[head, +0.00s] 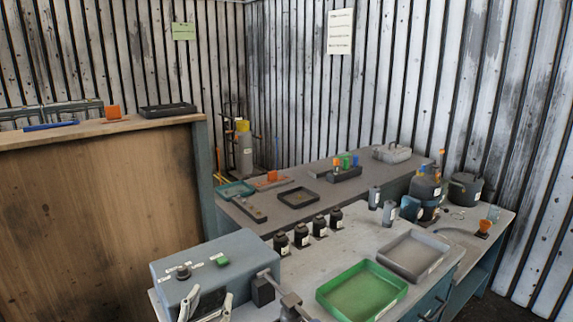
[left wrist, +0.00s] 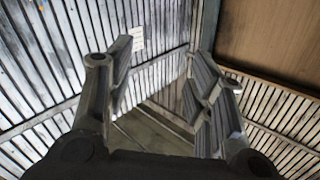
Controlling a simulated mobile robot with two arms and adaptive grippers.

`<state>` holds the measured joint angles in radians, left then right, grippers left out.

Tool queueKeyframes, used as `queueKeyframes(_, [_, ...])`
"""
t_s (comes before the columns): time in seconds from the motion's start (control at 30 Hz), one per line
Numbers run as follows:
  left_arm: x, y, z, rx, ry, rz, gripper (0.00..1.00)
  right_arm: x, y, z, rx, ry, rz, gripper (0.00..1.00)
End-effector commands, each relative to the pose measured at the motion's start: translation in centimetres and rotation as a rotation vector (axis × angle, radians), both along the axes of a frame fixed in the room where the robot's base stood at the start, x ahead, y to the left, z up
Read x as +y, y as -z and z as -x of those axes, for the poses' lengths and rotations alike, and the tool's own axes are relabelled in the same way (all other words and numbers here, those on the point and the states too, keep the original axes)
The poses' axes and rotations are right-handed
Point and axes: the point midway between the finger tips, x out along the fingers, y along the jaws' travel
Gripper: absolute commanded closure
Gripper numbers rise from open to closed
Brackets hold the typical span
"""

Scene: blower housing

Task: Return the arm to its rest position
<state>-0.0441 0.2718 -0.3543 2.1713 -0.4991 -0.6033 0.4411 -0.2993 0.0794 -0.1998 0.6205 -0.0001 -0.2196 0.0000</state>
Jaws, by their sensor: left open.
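My left gripper (head: 211,293) shows at the bottom of the head view, in front of the grey box with a black knob and a green button (head: 222,262). Its two pale fingers stand apart with nothing between them. In the left wrist view the left gripper (left wrist: 160,72) is open and empty, and its pads frame the ribbed wall and a grey surface behind. The rest of the left arm is cut off by the head view's lower edge.
A green tray (head: 362,292) and a grey tray (head: 413,256) lie on the bench, right of the box. Several black bottles (head: 319,226) stand behind. A dark canister (head: 427,194) stands at right. A wooden panel (head: 95,215) rises at left. The bench middle (head: 350,240) is clear.

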Motion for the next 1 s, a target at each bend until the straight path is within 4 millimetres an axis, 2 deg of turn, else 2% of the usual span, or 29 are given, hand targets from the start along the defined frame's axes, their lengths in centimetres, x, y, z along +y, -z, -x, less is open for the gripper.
queueKeyframes(0.03, [1.2, 2.6, 1.4, 0.104, -0.045, 0.016, 0.51, 0.0, 0.0, 0.0, 0.0, 0.0, 0.0, 0.6])
queueKeyframes(0.1, [2.7, 6.2, 3.7, 0.257, -0.099, 0.026, 0.51, 0.0, 0.0, 0.0, 0.0, 0.0, 0.0, 0.6])
queueKeyframes(0.17, [3.7, 9.2, 6.1, 0.392, -0.134, 0.031, 0.51, 0.0, 0.0, 0.0, 0.0, 0.0, 0.0, 0.6])
queueKeyframes(0.3, [5.0, 15.0, 12.6, 0.691, -0.171, 0.031, 0.51, 0.0, 0.0, 0.0, 0.0, 0.0, 0.0, 0.6])
queueKeyframes(0.4, [5.4, 17.6, 17.1, 0.867, -0.169, 0.026, 0.51, 0.0, 0.0, 0.0, 0.0, 0.0, 0.0, 0.6])
queueKeyframes(0.5, [5.4, 19.4, 21.2, 1.015, -0.153, 0.022, 0.51, 0.0, 0.0, 0.0, 0.0, 0.0, 0.0, 0.6])
queueKeyframes(0.7, [5.0, 21.2, 28.8, 1.271, -0.098, 0.013, 0.51, 0.0, 0.0, 0.0, 0.001, 0.0, 0.0, 0.6])
queueKeyframes(0.8, [4.9, 23.8, 27.6, 1.268, -0.1, 0.008, 0.51, 0.0, 0.0, 0.0, 0.0, 0.0, 0.0, 0.6])
queueKeyframes(1.0, [4.8, 29.0, 26.7, 1.289, -0.1, 0.004, 0.51, 0.0, 0.0, 0.1, 0.002, 0.0, 0.0, 0.6])
